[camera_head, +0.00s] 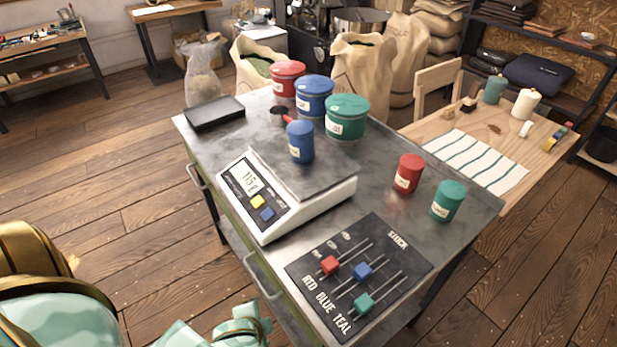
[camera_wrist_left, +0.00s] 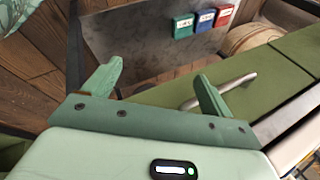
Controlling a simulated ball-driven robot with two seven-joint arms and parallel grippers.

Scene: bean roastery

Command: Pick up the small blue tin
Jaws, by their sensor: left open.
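The small blue tin (camera_head: 300,142) stands upright on the steel pan of the scale (camera_head: 266,226), with a pale label on its front. A small red tin (camera_head: 409,174) and a small teal tin (camera_head: 448,201) stand on the bench to the right of the scale. My left gripper (camera_wrist_left: 158,74) is open and empty in the left wrist view, beside the green cabinet side and its metal handle. The blue tin does not show between its fingers. In the head view, mint parts of my arm are at the bottom left, away from the tin. My right gripper is not in view.
Larger red (camera_head: 287,79), blue (camera_head: 314,96) and teal (camera_head: 346,117) canisters and a red-handled scoop (camera_head: 282,116) stand behind the blue tin. A black slider panel (camera_head: 400,248) lies in front. A black tray (camera_head: 214,113) lies at the back left.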

